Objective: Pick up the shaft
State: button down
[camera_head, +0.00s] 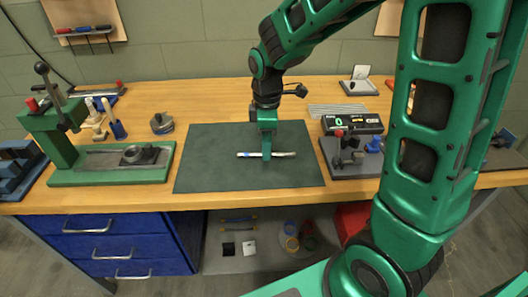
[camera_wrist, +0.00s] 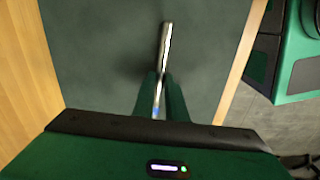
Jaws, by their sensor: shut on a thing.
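The shaft (camera_head: 282,154) is a thin silver rod with a blue band near its left end. It lies level at the dark green mat (camera_head: 205,170) on the workbench. My gripper (camera_head: 266,155) points straight down and is shut around the middle of the shaft. In the wrist view the shaft (camera_wrist: 166,42) runs out between the two green fingers of my gripper (camera_wrist: 162,95), with the blue band near the palm side. I cannot tell whether the shaft touches the mat or is slightly above it.
A green press-like fixture (camera_head: 110,177) stands on the left of the bench. A digital readout (camera_head: 352,124) and a grey fixture plate (camera_head: 350,165) stand to the right. A round metal part (camera_head: 162,123) sits behind the mat's left corner. The mat around the shaft is clear.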

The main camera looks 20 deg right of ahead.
jog(key=shift+r, duration=0.15)
notch_tip(320, 180, up, 4)
jog(key=shift+a+r, duration=0.1)
jog(key=shift+a, duration=0.05)
jog(key=s+a+r, duration=0.6)
jog(key=s+a, duration=0.2)
jog(key=shift+a+r, duration=0.15)
jog(key=shift+r, duration=0.1)
